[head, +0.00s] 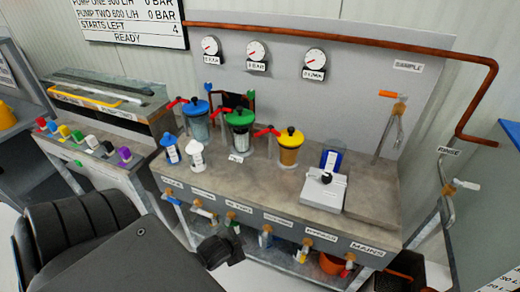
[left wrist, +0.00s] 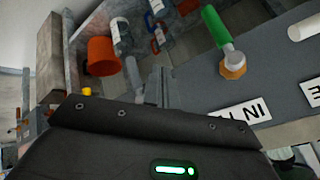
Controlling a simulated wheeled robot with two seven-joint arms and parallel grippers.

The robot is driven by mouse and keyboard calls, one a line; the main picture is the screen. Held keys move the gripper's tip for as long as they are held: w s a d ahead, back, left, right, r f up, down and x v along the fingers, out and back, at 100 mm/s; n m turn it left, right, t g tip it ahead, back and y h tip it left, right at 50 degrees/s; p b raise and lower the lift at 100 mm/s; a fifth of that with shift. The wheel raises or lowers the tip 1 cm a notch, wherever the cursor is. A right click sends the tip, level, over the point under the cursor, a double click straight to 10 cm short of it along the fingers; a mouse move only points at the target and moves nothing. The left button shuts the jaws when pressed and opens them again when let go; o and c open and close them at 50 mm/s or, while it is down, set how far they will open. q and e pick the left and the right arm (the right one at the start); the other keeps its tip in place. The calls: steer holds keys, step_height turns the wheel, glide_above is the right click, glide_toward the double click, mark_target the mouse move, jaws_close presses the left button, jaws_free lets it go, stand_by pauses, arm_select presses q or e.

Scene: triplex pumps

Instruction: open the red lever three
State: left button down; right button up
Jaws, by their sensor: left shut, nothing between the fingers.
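Three red levers stand out to the left of the lidded cups on the bench. One is by the blue-lidded cup (head: 197,122), one by the green-lidded cup (head: 240,131). The third red lever (head: 267,131) is by the yellow-lidded cup (head: 289,148) and points left. Another small red handle (head: 349,265) hangs under the bench front near the MAINS label. My left gripper (head: 222,247) is low in front of the bench, well below the cup levers, shut and empty. Its fingertips are hard to make out. My right gripper is not in view.
Coloured valve handles line the bench front; a green one (left wrist: 216,26) is close in the left wrist view. An orange bucket (left wrist: 103,57) stands below. A white-grey device (head: 322,192) sits on the bench. A copper pipe (head: 480,95) runs along the right.

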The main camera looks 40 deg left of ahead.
arm_select(q)
steer(key=w+a+r+m+t, duration=0.2)
steer(key=w+r+m+t, duration=0.15)
steer(key=r, duration=0.65)
steer(key=w+a+r+m+t+h, duration=0.1)
steer(key=w+a+r+m+t, duration=0.2)
steer(key=r, duration=0.6)
steer(key=w+a+r+m+t, duration=0.25)
steer(key=w+r, duration=0.25)
steer(key=r, duration=0.5)
steer(key=w+a+f+p, duration=0.1)
steer(key=w+a+p, duration=0.2)
steer(key=w, duration=0.7)
steer(key=shift+w+f+m+t+p, duration=0.25)
steer(key=shift+m+t+p, duration=0.05)
steer(key=shift+m+p, duration=0.1)
steer(key=shift+a, duration=0.1)
